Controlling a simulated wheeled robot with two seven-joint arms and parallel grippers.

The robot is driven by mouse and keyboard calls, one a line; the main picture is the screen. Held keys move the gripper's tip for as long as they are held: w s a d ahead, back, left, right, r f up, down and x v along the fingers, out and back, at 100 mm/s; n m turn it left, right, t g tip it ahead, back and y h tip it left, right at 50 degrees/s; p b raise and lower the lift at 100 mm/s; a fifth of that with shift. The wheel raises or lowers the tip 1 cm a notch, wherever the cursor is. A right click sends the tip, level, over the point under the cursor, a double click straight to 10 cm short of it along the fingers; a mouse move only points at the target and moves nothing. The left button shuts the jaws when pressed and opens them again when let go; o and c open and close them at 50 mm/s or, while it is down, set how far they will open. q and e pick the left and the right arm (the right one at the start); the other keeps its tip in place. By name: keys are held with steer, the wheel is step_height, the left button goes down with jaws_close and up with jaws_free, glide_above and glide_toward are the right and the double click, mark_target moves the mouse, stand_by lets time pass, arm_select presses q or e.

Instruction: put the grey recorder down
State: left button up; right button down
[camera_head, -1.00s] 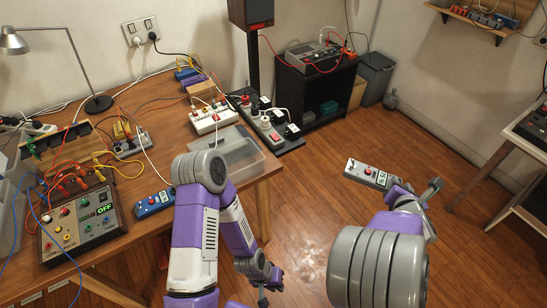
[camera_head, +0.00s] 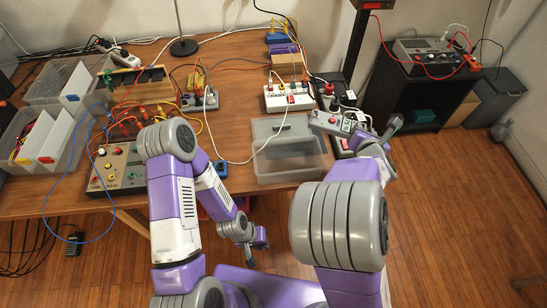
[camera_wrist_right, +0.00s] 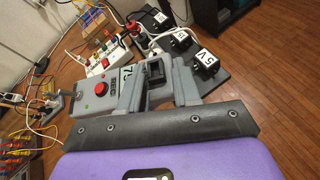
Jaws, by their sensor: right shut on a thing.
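The grey recorder (camera_head: 328,123), a flat box with a red button and a small display, is held in my right gripper (camera_head: 376,138). In the head view it appears in front of the black power strip at the table's right side; its height above it is hard to judge. In the right wrist view the recorder (camera_wrist_right: 96,97) sticks out to the left of the two grey fingers (camera_wrist_right: 158,90), which are shut on it. My left gripper (camera_head: 256,246) hangs empty in front of the wooden table (camera_head: 235,135), its fingers apart.
A clear plastic box (camera_head: 262,162) stands at the table's front right. A white power strip (camera_head: 288,97) and a black strip with adapters (camera_wrist_right: 209,75) are close by. A control box (camera_head: 118,168) and wires crowd the left. Bare wood shows around the middle.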

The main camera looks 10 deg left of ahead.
steer(key=b, duration=0.2)
glide_toward(318, 124)
steer(key=x, duration=0.4)
step_height(318, 124, down, 10)
steer(key=b, duration=0.4)
steer(key=shift+a+b, duration=0.3)
steer(key=shift+b, duration=0.1)
steer(key=shift+s+r, duration=0.1)
